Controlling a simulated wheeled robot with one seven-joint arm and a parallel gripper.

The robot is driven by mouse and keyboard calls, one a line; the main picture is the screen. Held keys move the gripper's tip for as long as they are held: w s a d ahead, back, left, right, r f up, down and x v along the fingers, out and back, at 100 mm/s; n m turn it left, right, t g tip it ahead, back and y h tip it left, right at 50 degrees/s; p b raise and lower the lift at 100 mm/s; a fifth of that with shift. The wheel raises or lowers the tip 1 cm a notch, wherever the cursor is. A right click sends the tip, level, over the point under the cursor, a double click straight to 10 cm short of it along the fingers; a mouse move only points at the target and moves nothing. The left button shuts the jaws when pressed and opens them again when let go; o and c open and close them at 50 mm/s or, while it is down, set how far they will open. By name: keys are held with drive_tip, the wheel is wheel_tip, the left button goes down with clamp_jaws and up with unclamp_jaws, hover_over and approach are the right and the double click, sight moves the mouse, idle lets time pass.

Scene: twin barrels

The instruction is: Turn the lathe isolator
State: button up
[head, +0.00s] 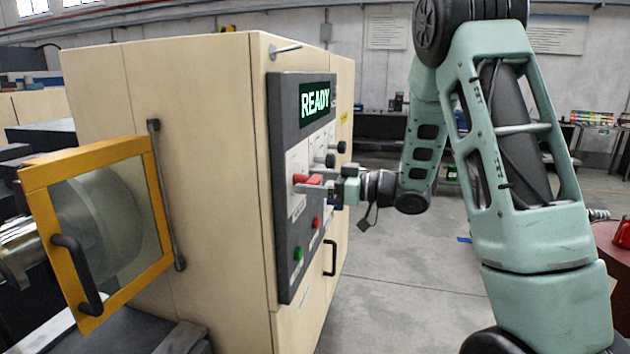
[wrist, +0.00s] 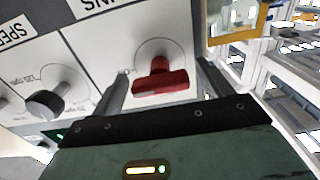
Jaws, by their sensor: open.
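The lathe isolator is a red handle (wrist: 160,82) on a white panel plate in the wrist view, its grip bar lying roughly level in the picture. It also shows as a red handle in the head view (head: 308,179), on the dark control panel (head: 285,130) of the lathe cabinet. My gripper (wrist: 163,85) is open, with one finger to the left of the red handle and one to its right. The fingers look apart from the handle; whether either touches it I cannot tell. In the head view my gripper (head: 333,190) is right at the panel and partly covers it.
A grey-black knob (wrist: 45,103) sits left of the handle in the wrist view. A green button (head: 298,253) and a red button (head: 316,223) lie below on the panel. A READY display (head: 315,102) is lit above. A yellow-framed guard (head: 95,170) stands at left. Floor (head: 400,290) is clear.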

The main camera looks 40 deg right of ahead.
drive_tip(key=c, duration=1)
